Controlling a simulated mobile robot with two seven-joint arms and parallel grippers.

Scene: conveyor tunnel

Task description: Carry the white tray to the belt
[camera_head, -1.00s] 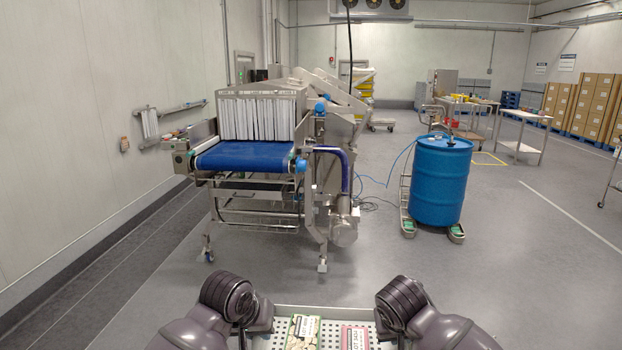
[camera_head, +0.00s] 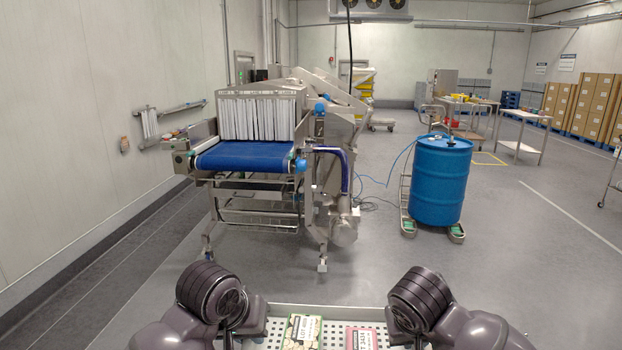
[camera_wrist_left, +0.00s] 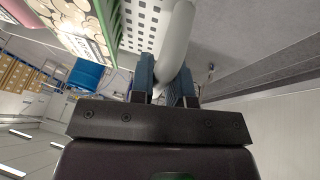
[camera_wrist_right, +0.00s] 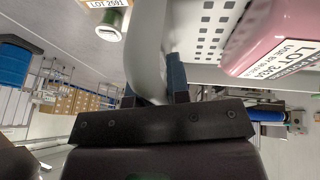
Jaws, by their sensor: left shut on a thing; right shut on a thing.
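The white tray (camera_head: 268,342) with a perforated bottom shows at the bottom of the head view, between my two arms. It carries a green-labelled pack (camera_head: 302,331) and a pink pack (camera_head: 360,338). My left gripper (camera_wrist_left: 165,82) is shut on a pale bar at the tray's side. My right gripper (camera_wrist_right: 155,85) is shut on a similar pale bar on the other side. In the head view my wrists hide both grips. The blue belt (camera_head: 245,155) lies ahead, left of centre, at the mouth of a steel tunnel with white strip curtains (camera_head: 257,117).
A blue drum (camera_head: 440,182) stands on a small dolly to the right of the conveyor. Blue hoses (camera_head: 372,200) lie on the floor between them. A wall (camera_head: 80,110) runs along the left. The grey floor between me and the conveyor is clear.

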